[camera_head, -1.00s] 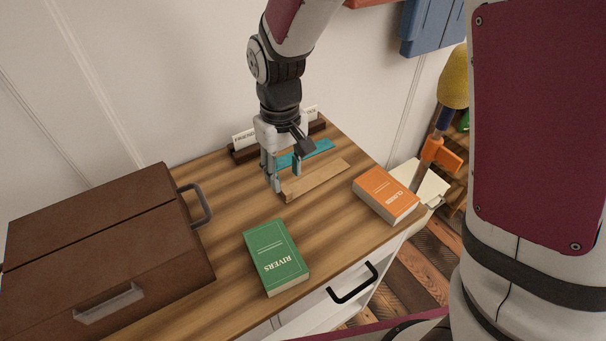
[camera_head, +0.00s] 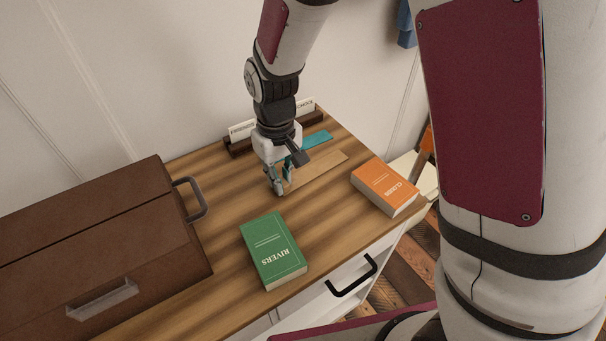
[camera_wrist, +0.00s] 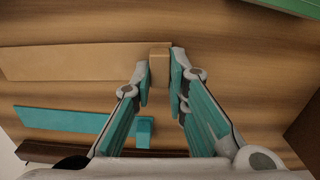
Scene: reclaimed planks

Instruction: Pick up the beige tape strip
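The beige tape strip (camera_head: 318,171) lies flat on the wooden top, with a small raised beige block at its near end. In the wrist view the strip (camera_wrist: 70,62) runs left from that block. My gripper (camera_head: 282,182) points down at this end. In the wrist view my gripper (camera_wrist: 160,75) has one finger on each side of the block, closed in against it with no clear gap. The strip still appears to rest on the surface. In the head view the fingers hide the block.
A teal strip (camera_head: 318,140) with its own block lies just behind, near a dark holder with white cards (camera_head: 242,130). A green book (camera_head: 272,250) lies in front and an orange book (camera_head: 385,185) to the right. A brown case (camera_head: 90,240) fills the left side.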

